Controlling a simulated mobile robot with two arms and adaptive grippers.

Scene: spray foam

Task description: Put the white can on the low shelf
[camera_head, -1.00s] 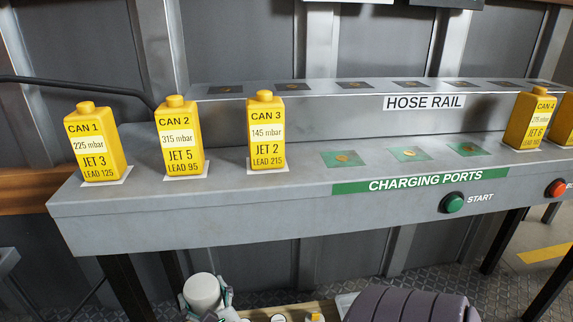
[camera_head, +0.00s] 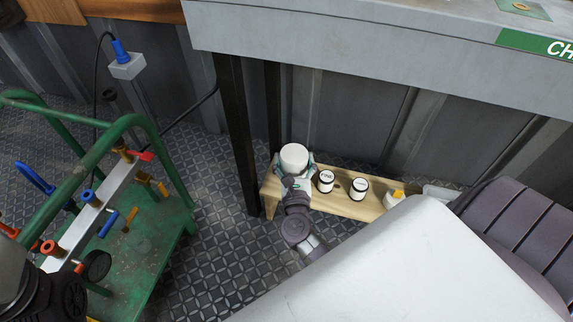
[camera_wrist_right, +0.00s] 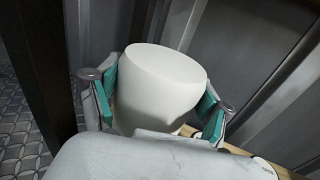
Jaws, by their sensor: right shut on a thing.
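The white can (camera_head: 294,157) is in my right gripper (camera_head: 292,170), over the left end of the low wooden shelf (camera_head: 268,190) under the bench. In the right wrist view the can (camera_wrist_right: 160,85) stands between the green finger pads of my right gripper (camera_wrist_right: 160,100), which is shut on it. The can looks nearly upright. Its base is hidden, so I cannot tell whether it touches the shelf. A strip of the shelf (camera_wrist_right: 240,150) shows behind the gripper at lower right.
Two small white-lidded jars (camera_head: 326,181) (camera_head: 359,187) and a yellow item (camera_head: 395,198) stand on the shelf to the right. The bench leg (camera_head: 238,130) is close left of the can. A green cart (camera_head: 150,240) with valves stands at left.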

